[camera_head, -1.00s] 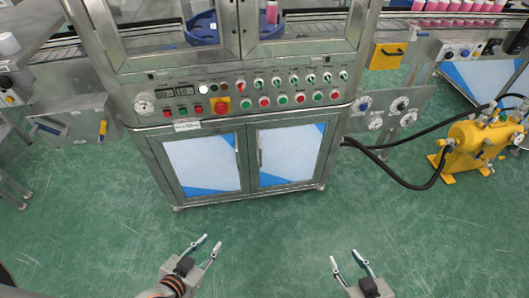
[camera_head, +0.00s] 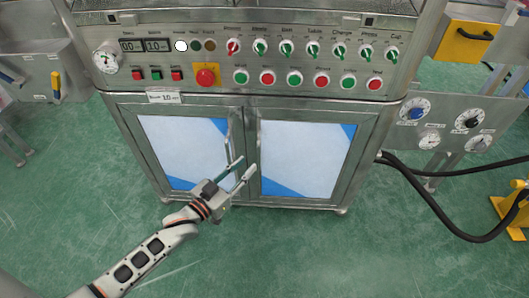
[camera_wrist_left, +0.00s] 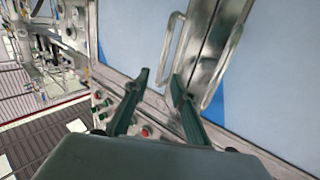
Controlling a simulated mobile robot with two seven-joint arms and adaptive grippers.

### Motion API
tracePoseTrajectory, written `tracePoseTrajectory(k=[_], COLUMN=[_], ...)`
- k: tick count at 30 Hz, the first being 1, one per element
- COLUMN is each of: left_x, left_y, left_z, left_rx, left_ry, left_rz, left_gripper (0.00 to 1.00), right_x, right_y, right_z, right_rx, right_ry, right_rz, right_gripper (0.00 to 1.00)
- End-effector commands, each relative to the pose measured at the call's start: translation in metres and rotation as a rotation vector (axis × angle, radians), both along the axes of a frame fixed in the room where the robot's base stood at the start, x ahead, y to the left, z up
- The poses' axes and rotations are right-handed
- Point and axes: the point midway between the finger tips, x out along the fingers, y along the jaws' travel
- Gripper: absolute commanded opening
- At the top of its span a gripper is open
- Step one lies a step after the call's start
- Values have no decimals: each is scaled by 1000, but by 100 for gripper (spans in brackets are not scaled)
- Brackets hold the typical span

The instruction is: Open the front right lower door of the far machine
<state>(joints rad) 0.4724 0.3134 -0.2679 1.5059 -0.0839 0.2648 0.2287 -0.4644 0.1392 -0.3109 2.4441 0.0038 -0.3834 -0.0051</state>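The machine's lower front has two doors, the right one (camera_head: 300,150) and the left one (camera_head: 180,148), each with a white and blue panel. Both look shut. Upright metal bar handles stand by the middle seam; the left-door handle (camera_head: 229,132) shows in the head view. My left gripper (camera_head: 245,164) is open in front of the seam, low on the doors. In the left wrist view, one handle (camera_wrist_left: 171,45) has its near end between the spread fingertips (camera_wrist_left: 161,78); I cannot tell contact. The other handle (camera_wrist_left: 221,66) lies to the right, outside the fingers. My right gripper is out of view.
A control panel with knobs, buttons and a red emergency stop (camera_head: 206,76) sits above the doors. Black hoses (camera_head: 430,195) lie at the right near a yellow device (camera_head: 510,208). The green floor (camera_head: 300,250) before the doors is clear.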

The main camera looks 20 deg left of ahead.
Motion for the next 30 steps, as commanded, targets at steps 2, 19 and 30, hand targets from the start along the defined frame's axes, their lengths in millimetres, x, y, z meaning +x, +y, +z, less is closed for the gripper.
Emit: tracePoseTrajectory(k=[2, 19, 30], left_x=[5, 71, 81], left_y=[1, -19, -22], left_z=[-6, -3, 0], left_rx=[-4, -6, -7], left_ry=[-3, -9, -11], left_rz=[-2, -2, -2], left_gripper=[25, 25, 25], right_x=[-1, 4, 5], right_y=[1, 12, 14], right_z=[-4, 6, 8], right_rx=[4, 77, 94], right_ry=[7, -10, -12], right_rz=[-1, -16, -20], right_gripper=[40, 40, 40])
